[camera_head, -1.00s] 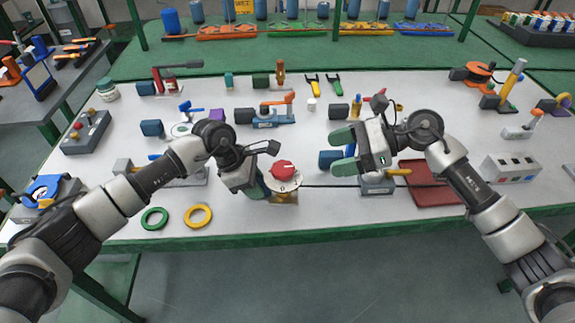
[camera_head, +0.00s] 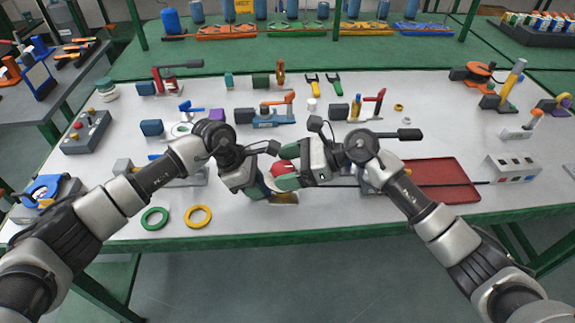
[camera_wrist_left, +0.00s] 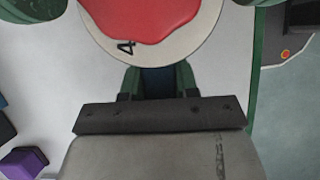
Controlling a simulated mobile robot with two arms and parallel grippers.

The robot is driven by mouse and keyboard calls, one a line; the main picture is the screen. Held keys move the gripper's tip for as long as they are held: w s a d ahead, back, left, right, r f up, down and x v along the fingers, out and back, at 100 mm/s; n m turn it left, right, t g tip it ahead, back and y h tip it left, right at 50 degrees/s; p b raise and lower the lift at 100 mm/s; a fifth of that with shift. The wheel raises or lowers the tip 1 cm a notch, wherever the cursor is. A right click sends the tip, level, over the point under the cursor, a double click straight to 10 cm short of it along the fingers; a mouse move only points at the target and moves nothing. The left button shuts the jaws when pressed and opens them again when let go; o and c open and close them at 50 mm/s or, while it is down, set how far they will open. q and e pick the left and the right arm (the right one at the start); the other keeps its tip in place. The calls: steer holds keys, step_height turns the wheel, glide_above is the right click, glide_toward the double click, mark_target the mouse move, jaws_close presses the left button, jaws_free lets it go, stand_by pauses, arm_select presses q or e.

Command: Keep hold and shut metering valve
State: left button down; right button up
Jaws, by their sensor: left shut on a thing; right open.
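The metering valve has a red knob (camera_head: 281,169) on a pale round dial (camera_wrist_left: 196,45) above a brass-coloured body (camera_head: 286,199). It is near the table's front edge. My left gripper (camera_head: 262,187) is shut on the valve body from the left, below the dial. In the left wrist view the red knob (camera_wrist_left: 150,15) and a "4" on the dial show above the left fingers (camera_wrist_left: 157,80). My right gripper (camera_head: 287,167) is open, with its green fingers on either side of the red knob. Whether they touch it I cannot tell. The fingers partly hide the knob and dial.
A green ring (camera_head: 155,218) and a yellow ring (camera_head: 198,216) lie front left. A red tray (camera_head: 445,180) lies to the right, with a dark rod across it. The table's front edge (camera_head: 330,237) is close.

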steer(key=c, duration=0.9)
steer(key=shift+m+t, duration=0.4)
steer(key=shift+t, duration=0.1)
steer(key=m+t, duration=0.1)
steer(key=m+t+h, duration=0.1)
steer(key=m+t, duration=0.1)
steer(key=shift+s+f+t+h, duration=0.1)
steer(key=shift+s+t+h, duration=0.1)
steer(key=shift+t+h, duration=0.1)
steer(key=m+t, duration=0.1)
steer(key=m+t+h, duration=0.1)
steer(key=m, duration=0.1)
steer(key=shift+s+a+t+h, duration=0.15)
steer(key=shift+a+t+h, duration=0.15)
steer(key=shift+t, duration=0.1)
steer(key=shift+m+t+h, duration=0.7)
steer(key=shift+m, duration=0.2)
steer(key=shift+h, duration=0.3)
